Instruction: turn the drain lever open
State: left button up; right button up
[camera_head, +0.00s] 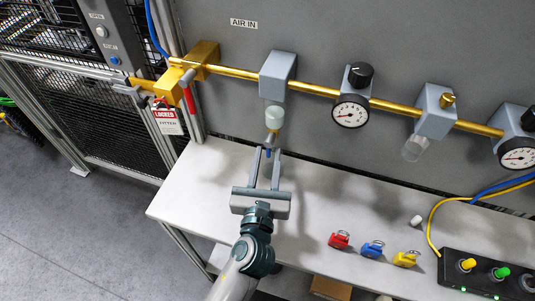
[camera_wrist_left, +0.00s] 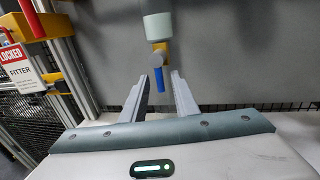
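A pale filter bowl hangs under a grey block on the brass air line. Below it is a small brass drain valve (camera_head: 273,134) with a blue lever (camera_head: 268,153). In the left wrist view the blue lever (camera_wrist_left: 154,77) points downward, tilted slightly, with a round grey knob or disc at its top. My left gripper (camera_head: 268,151) is open at the drain valve. In the left wrist view its fingertips (camera_wrist_left: 160,76) stand either side of the lever, with a gap visible on the right. I cannot tell whether the left finger touches it. My right gripper is out of view.
A red-handled valve (camera_head: 189,98) with a "LOCKED" tag (camera_head: 167,121) is on the left. Gauges (camera_head: 351,111) sit right along the pipe. Red (camera_head: 340,240), blue (camera_head: 372,249) and yellow (camera_head: 405,259) padlocks and a control box (camera_head: 485,275) are on the white bench (camera_head: 210,180).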

pick_arm(q)
jog(key=shift+w, duration=0.15)
grip_shut()
